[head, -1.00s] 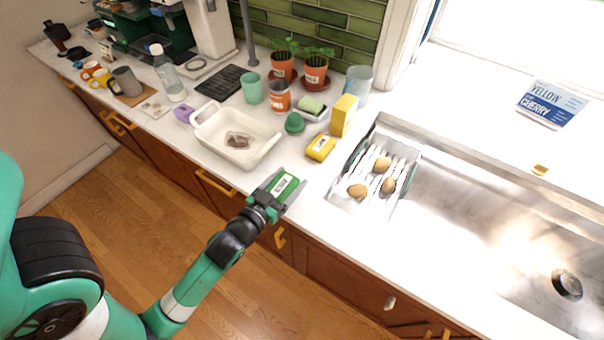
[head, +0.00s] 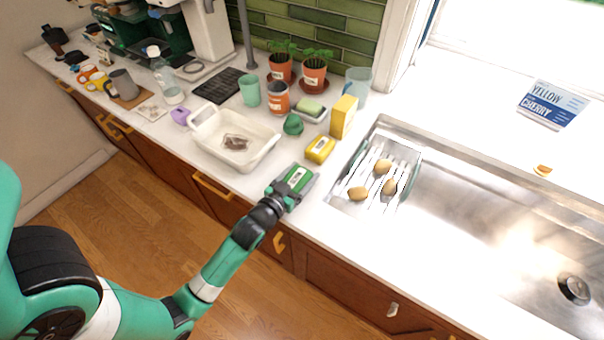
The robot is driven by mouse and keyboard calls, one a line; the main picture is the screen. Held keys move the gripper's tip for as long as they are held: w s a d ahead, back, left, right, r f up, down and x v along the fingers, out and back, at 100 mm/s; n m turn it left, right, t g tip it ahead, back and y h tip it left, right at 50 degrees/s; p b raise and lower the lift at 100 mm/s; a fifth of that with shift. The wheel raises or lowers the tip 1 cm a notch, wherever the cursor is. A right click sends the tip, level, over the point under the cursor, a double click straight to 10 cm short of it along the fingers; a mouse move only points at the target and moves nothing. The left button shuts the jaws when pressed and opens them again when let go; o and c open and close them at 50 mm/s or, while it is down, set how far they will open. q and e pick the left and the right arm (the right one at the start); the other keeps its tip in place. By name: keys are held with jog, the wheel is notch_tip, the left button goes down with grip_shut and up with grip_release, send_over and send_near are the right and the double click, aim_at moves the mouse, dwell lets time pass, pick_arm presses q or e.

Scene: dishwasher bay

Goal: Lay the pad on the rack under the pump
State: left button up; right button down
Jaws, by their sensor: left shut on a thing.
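My left gripper (head: 292,188) is over the counter's front edge, between the white basin and the sink. It is shut on a green block with a white label (head: 298,177); its jaws partly cover the block. I cannot tell whether this block is the pad. A green and yellow sponge (head: 311,107) lies on a small dish at the back. A black slatted rack (head: 219,86) lies flat on the counter farther left, with nothing on it. A grey upright pole (head: 246,38) stands behind it. I cannot clearly identify a pump. My right gripper is out of view.
A white basin (head: 207,145) holds a brown item. A yellow labelled block (head: 320,149), a yellow box (head: 343,117), a green lidded item (head: 293,124) and cups stand nearby. A dish rack (head: 414,164) with brown egg-shaped items sits in the steel sink (head: 470,205).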

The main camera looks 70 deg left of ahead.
pick_arm(q)
jog(key=o, duration=1.1)
jog(key=shift+o, duration=0.7)
jog(key=shift+f, duration=0.1)
jog(key=v, duration=1.1)
jog(key=shift+s+f+p, duration=0.15)
jog(key=shift+s+p, duration=0.2)
jog(key=shift+s, duration=0.15)
jog(key=w+d+r+m+t+h, duration=0.1)
jog(key=w+d+r+t, duration=0.15)
jog(key=w+r, duration=0.45)
jog(key=w+d+r+t, duration=0.2)
jog(key=w+r+t, duration=0.15)
jog(key=r, duration=0.85)
jog(key=w+d+r+m+t+h, duration=0.1)
jog(key=w+d+r+t, duration=0.1)
jog(key=w+r, duration=0.55)
jog(key=s+d+r+m+t+h, duration=0.2)
jog(key=d+r+h, duration=0.1)
jog(key=r, duration=0.6)
jog(key=s+d+r+m+t+h, duration=0.1)
jog(key=s+d+r+t+h, duration=0.1)
jog(key=d+r, duration=0.3)
jog(key=s+d+r+m+t+h, duration=0.2)
jog(key=d+r+h, duration=0.2)
jog(key=r, duration=0.8)
jog(key=shift+s+d+r+m, duration=0.25)
jog(key=shift+s+r+m, duration=0.05)
jog(key=shift+s+r, duration=0.1)
